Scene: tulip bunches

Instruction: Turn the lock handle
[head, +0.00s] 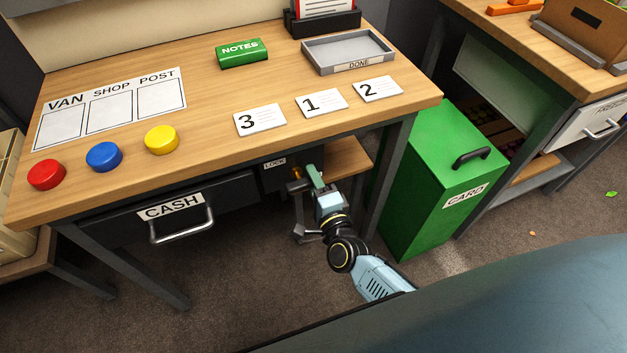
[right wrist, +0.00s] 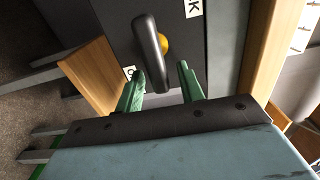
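The lock handle (right wrist: 148,45) is a dark rounded bar on a brass-yellow hub, fixed to a dark panel in the right wrist view. In the head view its brass part (head: 296,173) shows beside the panel marked LOCK (head: 275,163), and the bar is hard to make out. My right gripper (head: 314,176) is in front of it, under the tabletop. In the right wrist view its two green fingers (right wrist: 160,74) stand apart, one on each side of the handle's near end. Whether they touch it cannot be told. My left gripper is not in view.
The wooden desk (head: 215,100) overhangs the lock, and a CASH drawer (head: 235,195) with a metal handle is to its left. A green CARD bin (head: 425,195) stands to the right. Buttons, number cards and a DONE tray (head: 350,67) are on the desktop.

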